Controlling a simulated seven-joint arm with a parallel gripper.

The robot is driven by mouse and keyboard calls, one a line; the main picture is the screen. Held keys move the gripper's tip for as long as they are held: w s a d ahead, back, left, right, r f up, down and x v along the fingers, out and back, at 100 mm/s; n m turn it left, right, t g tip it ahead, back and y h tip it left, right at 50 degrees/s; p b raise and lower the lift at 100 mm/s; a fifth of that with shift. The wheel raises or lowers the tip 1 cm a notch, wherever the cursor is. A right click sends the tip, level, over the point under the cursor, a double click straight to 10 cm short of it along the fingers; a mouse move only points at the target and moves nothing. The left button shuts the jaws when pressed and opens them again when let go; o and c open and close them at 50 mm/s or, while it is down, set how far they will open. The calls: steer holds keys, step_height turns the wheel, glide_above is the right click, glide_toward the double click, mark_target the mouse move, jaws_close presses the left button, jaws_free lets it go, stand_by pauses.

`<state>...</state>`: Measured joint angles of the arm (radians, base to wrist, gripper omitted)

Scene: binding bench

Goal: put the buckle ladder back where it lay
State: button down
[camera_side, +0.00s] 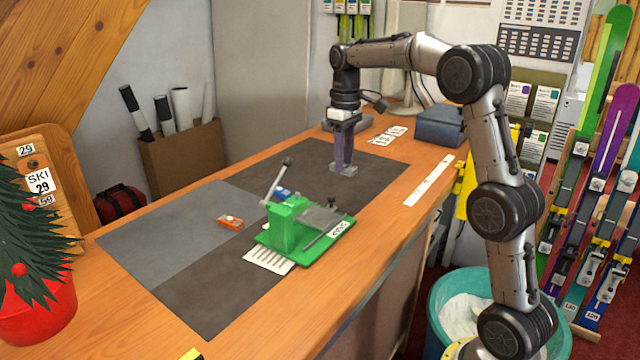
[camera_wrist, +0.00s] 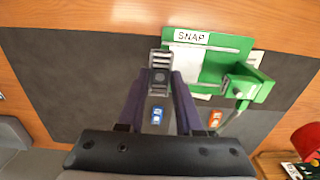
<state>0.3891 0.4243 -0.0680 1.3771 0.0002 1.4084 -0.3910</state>
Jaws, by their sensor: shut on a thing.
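My gripper (camera_side: 344,168) has its purple fingers shut on the buckle ladder (camera_wrist: 160,72), a small grey ribbed piece. In the side view the buckle ladder (camera_side: 341,170) shows at the fingertips, over the dark part of the mat, low down; I cannot tell whether it touches the mat. In the wrist view my gripper (camera_wrist: 161,80) holds it upright in the picture, just left of the green fixture (camera_wrist: 238,50) labelled SNAP and apart from the fixture's base in the side view.
The green fixture (camera_side: 288,228) has a raised lever. A blue piece (camera_side: 281,192) lies behind it and an orange piece (camera_side: 230,222) to its left. A striped white card (camera_side: 268,260) lies at its front. The grey mat (camera_side: 180,230) is mostly bare. A blue-grey box (camera_side: 438,126) stands behind.

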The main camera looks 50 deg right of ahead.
steer(key=w+d+f, duration=0.3)
steer(key=w+f, duration=0.1)
steer(key=w, duration=0.3)
glide_above(315, 195)
steer(key=f, duration=0.4)
steer(key=shift+s+f, duration=0.3)
steer(key=shift+w+f, duration=0.15)
steer(key=shift+f, duration=0.8)
steer(key=shift+w+f, duration=0.1)
steer(key=shift+f, duration=0.8)
steer(key=shift+f, duration=0.2)
steer(key=c, duration=0.6)
jaws_free()
steer(key=shift+r, duration=0.1)
